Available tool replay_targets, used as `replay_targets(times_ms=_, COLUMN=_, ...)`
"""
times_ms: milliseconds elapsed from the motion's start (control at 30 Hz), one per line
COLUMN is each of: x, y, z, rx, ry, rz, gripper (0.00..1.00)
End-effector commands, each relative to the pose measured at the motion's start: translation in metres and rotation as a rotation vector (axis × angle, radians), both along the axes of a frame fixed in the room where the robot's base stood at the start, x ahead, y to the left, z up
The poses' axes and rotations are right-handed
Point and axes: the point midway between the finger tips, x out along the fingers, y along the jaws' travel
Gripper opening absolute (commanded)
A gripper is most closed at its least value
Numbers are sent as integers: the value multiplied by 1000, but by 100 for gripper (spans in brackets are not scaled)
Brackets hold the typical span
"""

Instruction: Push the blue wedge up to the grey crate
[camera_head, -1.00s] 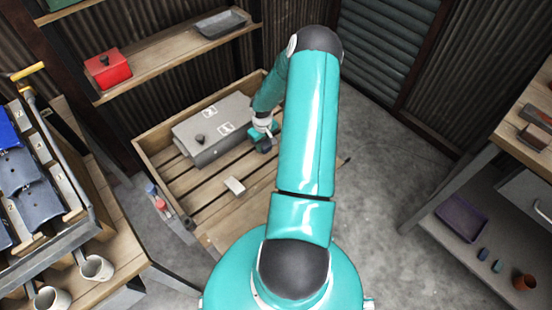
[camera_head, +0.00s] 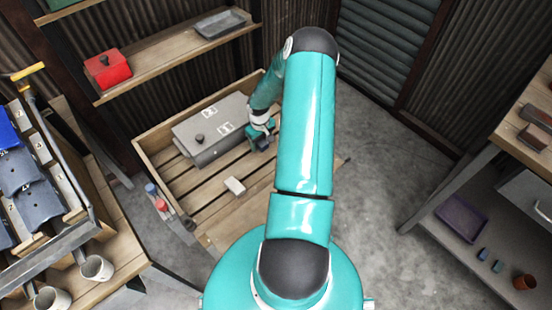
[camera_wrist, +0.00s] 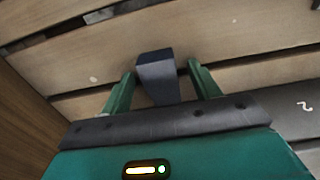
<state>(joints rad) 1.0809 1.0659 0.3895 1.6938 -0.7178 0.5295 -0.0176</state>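The blue wedge (camera_wrist: 158,76), dark blue-grey, lies on the slatted wooden floor in the wrist view, between the two fingers of my gripper (camera_wrist: 164,84). The fingers are apart, with a visible gap on each side of the wedge. In the head view my gripper (camera_head: 261,139) is low at the right end of the grey crate (camera_head: 205,152); the wedge is hard to tell from the gripper there. The crate is a closed grey box with a dark knob and white labels. Part of it shows at the right of the wrist view (camera_wrist: 292,112).
A wooden slatted tray (camera_head: 205,238) with raised sides holds these things. A small pale block (camera_head: 235,186) lies in front of the crate, with bare slats around it. A shelf (camera_head: 160,63) with a red box (camera_head: 108,68) is behind.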

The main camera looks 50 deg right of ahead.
Motion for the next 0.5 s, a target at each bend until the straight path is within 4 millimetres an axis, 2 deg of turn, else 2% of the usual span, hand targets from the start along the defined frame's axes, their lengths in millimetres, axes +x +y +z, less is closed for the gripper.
replay_targets(times_ms=300, x=0, y=0, z=3, rx=-1, ry=-1, rz=0, gripper=61)
replay_targets(times_ms=500, x=0, y=-1, z=30, rx=-2, ry=-2, rz=0, gripper=61)
